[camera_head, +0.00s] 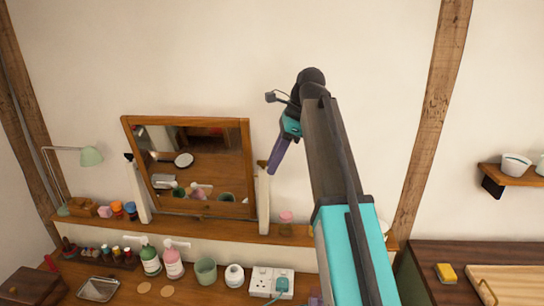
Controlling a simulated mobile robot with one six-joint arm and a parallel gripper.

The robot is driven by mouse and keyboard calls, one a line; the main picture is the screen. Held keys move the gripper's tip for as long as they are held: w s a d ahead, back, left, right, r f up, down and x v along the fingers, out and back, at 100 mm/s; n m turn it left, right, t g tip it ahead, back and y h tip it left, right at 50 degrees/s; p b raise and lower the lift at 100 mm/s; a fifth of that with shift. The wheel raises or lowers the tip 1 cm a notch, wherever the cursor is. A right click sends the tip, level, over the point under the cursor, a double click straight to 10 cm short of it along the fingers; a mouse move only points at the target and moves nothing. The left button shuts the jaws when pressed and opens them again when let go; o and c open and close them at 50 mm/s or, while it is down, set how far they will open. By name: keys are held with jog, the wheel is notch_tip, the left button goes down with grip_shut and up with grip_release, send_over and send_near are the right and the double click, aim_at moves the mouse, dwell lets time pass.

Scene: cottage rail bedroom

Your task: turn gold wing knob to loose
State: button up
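A tilting mirror in a wooden frame (185,213) stands between two white posts on a shelf against the wall. A small gold-brown knob (261,163) sits at the top of the right post (263,205). A darker knob (128,157) tops the left post. My gripper (272,172) hangs down from the raised arm, with its purple finger just right of the right knob. I cannot tell whether it touches the knob. Only one finger shows clearly, so its opening is hidden.
A green lamp (91,156) stands at the left. A pink-lidded jar (287,223) is on the shelf right of the mirror. Bottles, cups and a white socket block (271,282) crowd the lower surface. Bare wall surrounds the raised arm.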

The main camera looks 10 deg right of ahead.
jog(key=shift+s+r+p, duration=0.1)
jog(key=shift+s+p, duration=0.45)
jog(key=shift+s, duration=0.45)
